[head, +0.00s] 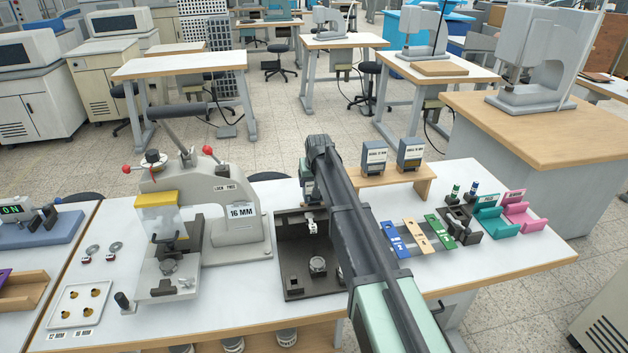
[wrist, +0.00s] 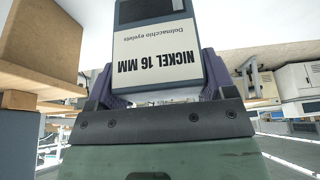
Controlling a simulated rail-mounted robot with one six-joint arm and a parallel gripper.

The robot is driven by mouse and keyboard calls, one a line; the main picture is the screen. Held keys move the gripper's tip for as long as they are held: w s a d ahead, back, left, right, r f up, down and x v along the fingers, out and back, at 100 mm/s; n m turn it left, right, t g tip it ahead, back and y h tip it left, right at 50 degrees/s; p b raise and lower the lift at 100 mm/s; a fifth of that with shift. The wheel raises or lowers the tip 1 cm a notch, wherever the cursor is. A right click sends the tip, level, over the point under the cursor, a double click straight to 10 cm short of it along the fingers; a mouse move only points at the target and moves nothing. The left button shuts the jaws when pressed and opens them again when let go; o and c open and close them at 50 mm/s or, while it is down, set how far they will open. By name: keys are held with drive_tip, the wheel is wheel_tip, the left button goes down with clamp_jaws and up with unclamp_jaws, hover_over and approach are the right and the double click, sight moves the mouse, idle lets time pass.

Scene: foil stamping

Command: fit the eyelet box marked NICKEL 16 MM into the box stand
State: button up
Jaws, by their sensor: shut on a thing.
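The eyelet box marked NICKEL 16 MM (wrist: 155,50), dark with a white label, fills the top middle of the wrist view with its print upside down. My gripper (wrist: 162,84) is shut on it, with a purple finger on each side. In the head view my arm hides most of the gripper; a dark box edge with a white label (head: 308,187) shows just left of the arm. A wooden raised stand (head: 396,180) with two similar dark boxes (head: 375,157) (head: 411,151) is right of the arm. I cannot tell for sure whether this is the box stand.
A dark open-topped fixture (head: 292,283) stands below the arm, partly hidden by it. The grey press marked 16 MM (head: 243,212) is left of it. Coloured strips (head: 419,236) and pink and teal holders (head: 527,218) lie to the right. Wood shows close by at left in the wrist view.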

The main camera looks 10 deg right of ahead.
drive_tip(key=shift+f+b, duration=0.95)
drive_tip(key=shift+f, duration=0.05)
drive_tip(key=o, duration=1.1)
drive_tip(key=shift+c, duration=0.2)
drive_tip(key=p+v, duration=1)
drive_tip(key=shift+s+r, duration=0.25)
drive_tip(key=shift+r, duration=0.1)
drive_tip(key=s+f+g, duration=0.1)
drive_tip(key=s+g, duration=0.3)
drive_tip(key=s, duration=3.1)
